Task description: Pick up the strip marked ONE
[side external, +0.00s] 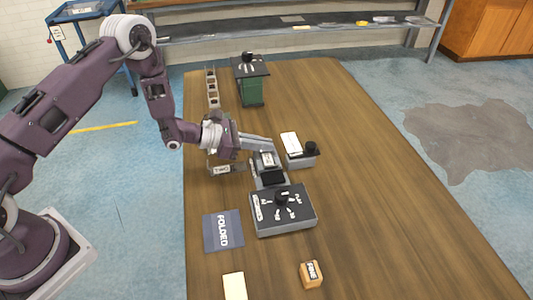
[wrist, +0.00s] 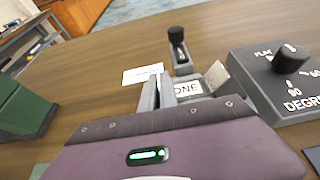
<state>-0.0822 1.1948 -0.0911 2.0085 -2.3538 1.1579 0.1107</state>
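The strip marked ONE (wrist: 188,88) is white with dark lettering in the wrist view. It lies on a grey holder, just right of my gripper's fingers, which hide part of it. In the side view, a small white label (side external: 267,158) shows on the grey device (side external: 268,178), too small to read. My gripper (wrist: 160,88) has its dark grey fingers close together beside the strip. In the side view my gripper (side external: 262,143) reaches over the back of that device. I cannot tell whether the fingers touch or grip the strip.
A dial box (side external: 295,222) stands in front of the device. A white card (side external: 290,143) and a black knob (side external: 311,148) are to the right. A FOLDED mat (side external: 222,231), a wooden block (side external: 311,274) and a green box (side external: 250,92) are around. The table's right side is clear.

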